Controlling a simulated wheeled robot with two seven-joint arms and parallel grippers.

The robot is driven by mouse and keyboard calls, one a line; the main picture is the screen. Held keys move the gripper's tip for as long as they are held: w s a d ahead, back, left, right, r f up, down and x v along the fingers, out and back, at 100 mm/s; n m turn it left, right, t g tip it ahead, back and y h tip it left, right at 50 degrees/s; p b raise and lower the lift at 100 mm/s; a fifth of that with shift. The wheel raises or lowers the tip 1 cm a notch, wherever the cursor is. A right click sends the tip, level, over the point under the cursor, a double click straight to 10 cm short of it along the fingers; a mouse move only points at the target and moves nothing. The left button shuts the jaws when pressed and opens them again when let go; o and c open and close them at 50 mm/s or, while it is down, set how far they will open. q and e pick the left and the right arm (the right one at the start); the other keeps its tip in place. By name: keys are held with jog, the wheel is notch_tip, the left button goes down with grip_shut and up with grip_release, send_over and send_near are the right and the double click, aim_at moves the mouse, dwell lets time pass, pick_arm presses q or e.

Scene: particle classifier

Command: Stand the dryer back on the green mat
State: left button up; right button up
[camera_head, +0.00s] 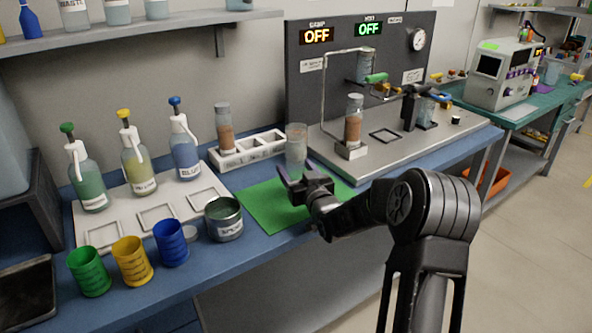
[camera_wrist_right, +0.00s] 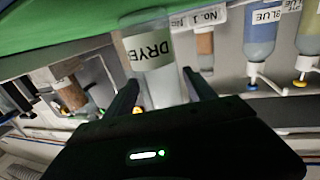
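The dryer (camera_head: 296,146) is a clear cylinder with pale contents, standing upright at the back edge of the green mat (camera_head: 262,210). In the right wrist view, which is upside down, the dryer (camera_wrist_right: 155,50) shows its label, partly reading "DRYE". My right gripper (camera_head: 294,175) is low over the mat, in front of the dryer. Its two fingers are apart, and the dryer shows between and beyond their tips; I see no clear grip on it. The dryer's base is partly hidden by the fingers in the head view. My left gripper is not in view.
A white rack (camera_head: 245,150) holding a brown-filled vial stands behind the mat. A grey tin (camera_head: 224,222) stands at its left. The machine's metal base (camera_head: 420,145) is to the right. Green, yellow and blue cups (camera_head: 132,262) stand at the front left.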

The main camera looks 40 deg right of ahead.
jog(key=shift+o, duration=0.5)
jog(key=shift+r, duration=0.15)
jog(key=v, duration=1.2)
jog(key=shift+b, duration=0.35)
jog(key=shift+s, duration=0.1)
